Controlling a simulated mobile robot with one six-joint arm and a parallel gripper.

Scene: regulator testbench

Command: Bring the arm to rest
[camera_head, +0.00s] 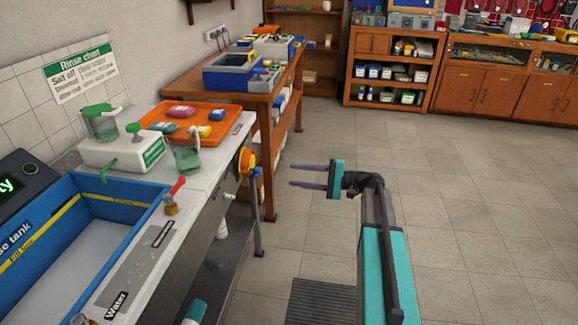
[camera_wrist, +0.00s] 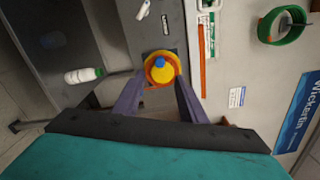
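My gripper (camera_head: 308,176) is held out over the open floor to the right of the sink bench, with its two purple fingers pointing left. The fingers are apart and nothing shows between them in the head view. In the wrist view my gripper (camera_wrist: 157,98) also has its fingers spread. A yellow and orange round fitting (camera_wrist: 160,70) with a blue centre appears beyond the fingertips there. In the head view the same-coloured fitting (camera_head: 246,162) is on the bench's side, apart from the fingers. My teal arm reaches up from the bottom.
The blue rinse tank (camera_head: 120,192) and a bench with an orange tray (camera_head: 172,135) stand at left. A wooden table (camera_head: 262,98) with blue boxes is behind. Wooden cabinets (camera_head: 485,88) line the back. The tiled floor (camera_head: 480,210) at right is clear.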

